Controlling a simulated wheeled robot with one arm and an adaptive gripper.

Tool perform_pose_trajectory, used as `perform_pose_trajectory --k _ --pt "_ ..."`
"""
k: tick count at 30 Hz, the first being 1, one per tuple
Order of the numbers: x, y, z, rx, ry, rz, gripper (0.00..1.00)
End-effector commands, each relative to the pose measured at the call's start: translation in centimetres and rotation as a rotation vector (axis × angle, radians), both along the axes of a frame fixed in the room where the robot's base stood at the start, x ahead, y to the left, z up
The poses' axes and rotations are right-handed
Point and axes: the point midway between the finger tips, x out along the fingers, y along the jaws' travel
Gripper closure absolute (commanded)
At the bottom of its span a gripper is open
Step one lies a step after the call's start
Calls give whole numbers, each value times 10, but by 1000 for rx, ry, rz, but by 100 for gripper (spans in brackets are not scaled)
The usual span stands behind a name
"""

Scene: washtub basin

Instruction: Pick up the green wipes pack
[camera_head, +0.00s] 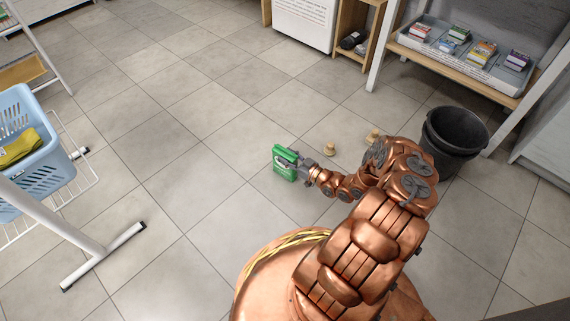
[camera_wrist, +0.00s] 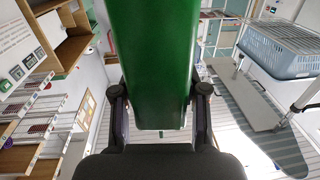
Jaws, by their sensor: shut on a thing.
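The green wipes pack (camera_head: 284,163) is in the middle of the head view, in front of my gripper (camera_head: 305,168). My gripper is shut on it. In the wrist view the pack (camera_wrist: 158,60) is a large green block between the two fingers of my gripper (camera_wrist: 160,100), running up out of the picture. In the head view the pack shows against the floor tiles; I cannot tell its exact height above them. The side of the pack by the fingers is partly hidden.
A black bucket (camera_head: 452,140) stands to the right beside my arm. Two small tan objects (camera_head: 329,149) are on the floor behind the gripper. A blue basket (camera_head: 30,165) on a white rack is at left. A shelf tray (camera_head: 463,62) holds several small packs. Floor at centre left is clear.

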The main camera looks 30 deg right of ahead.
Motion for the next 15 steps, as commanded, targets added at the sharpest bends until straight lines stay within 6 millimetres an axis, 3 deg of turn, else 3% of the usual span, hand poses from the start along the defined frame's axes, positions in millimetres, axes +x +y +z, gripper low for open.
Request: perform_pose_trajectory --k 2,9,15 --pt "0 0 0 0 0 0 75" --pt "0 0 0 0 0 0 100" --pt "0 0 0 1 1 0 100"
